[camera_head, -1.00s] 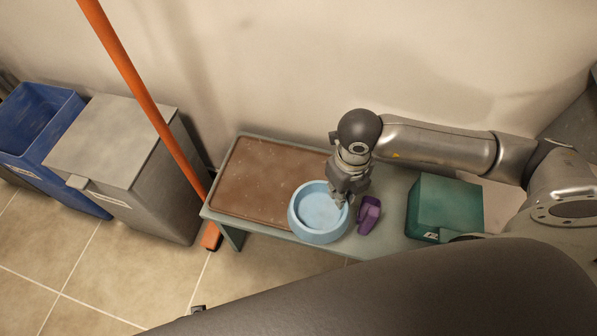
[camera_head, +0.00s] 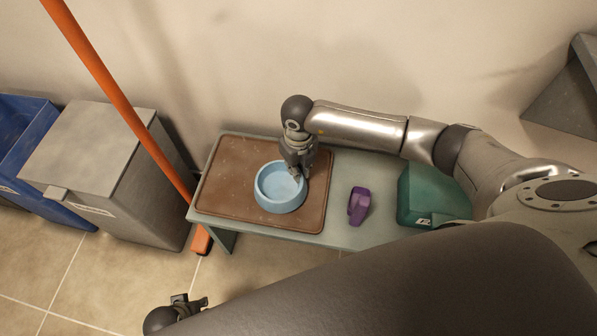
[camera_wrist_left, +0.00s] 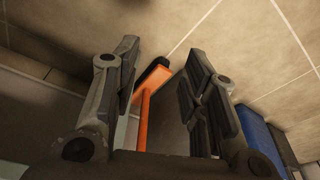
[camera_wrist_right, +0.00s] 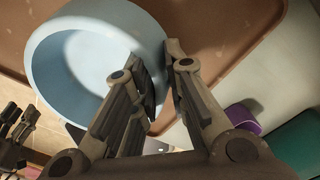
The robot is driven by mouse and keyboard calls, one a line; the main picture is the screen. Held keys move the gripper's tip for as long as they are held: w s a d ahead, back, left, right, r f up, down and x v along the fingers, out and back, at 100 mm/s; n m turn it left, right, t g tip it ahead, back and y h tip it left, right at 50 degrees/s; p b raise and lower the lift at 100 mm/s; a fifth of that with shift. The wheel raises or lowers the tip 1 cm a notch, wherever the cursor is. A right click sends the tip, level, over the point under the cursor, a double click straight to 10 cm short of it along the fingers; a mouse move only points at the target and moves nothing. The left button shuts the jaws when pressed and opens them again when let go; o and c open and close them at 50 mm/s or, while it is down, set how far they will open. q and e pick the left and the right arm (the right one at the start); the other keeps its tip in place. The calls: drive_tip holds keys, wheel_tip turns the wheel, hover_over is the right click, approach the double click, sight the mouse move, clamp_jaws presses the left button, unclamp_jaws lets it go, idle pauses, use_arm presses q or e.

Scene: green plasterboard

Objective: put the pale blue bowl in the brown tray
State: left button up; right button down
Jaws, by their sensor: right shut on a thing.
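The pale blue bowl (camera_head: 281,188) is upright over the right part of the brown tray (camera_head: 228,170), inside the tray's outline in the head view. I cannot tell whether it touches the tray floor. My right gripper (camera_head: 299,174) is shut on the bowl's right rim. In the right wrist view the bowl (camera_wrist_right: 62,60) fills the upper left, its wall at the fingers (camera_wrist_right: 162,85), with the brown tray (camera_wrist_right: 215,30) behind it. My left gripper (camera_head: 190,300) is low in front of the bench, away from the bowl. Its fingers are apart and empty in the left wrist view (camera_wrist_left: 158,85).
The tray lies on a grey-green bench (camera_head: 338,228). A purple object (camera_head: 359,205) and a green box (camera_head: 428,195) stand on the bench to the right. An orange pole (camera_head: 120,100) leans at the left, by a grey bin (camera_head: 90,150) and a blue bin (camera_head: 50,185).

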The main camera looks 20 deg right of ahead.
use_arm(q)
drive_tip(key=shift+w+r, duration=0.15)
drive_tip(key=shift+r, duration=0.35)
use_arm(e)
drive_tip(key=shift+f, duration=0.85)
drive_tip(key=c, duration=1.5)
unclamp_jaws()
drive_tip(key=shift+s, duration=0.1)
drive_tip(key=shift+o, duration=0.2)
drive_tip(key=shift+r, duration=0.4)
use_arm(q)
wheel_tip(320, 180, down, 6)
drive_tip(key=s+p, duration=0.2)
drive_tip(key=s, duration=0.1)
drive_tip(key=shift+a, duration=0.2)
use_arm(e)
wheel_tip(320, 180, up, 11)
drive_tip(key=shift+d, duration=0.1)
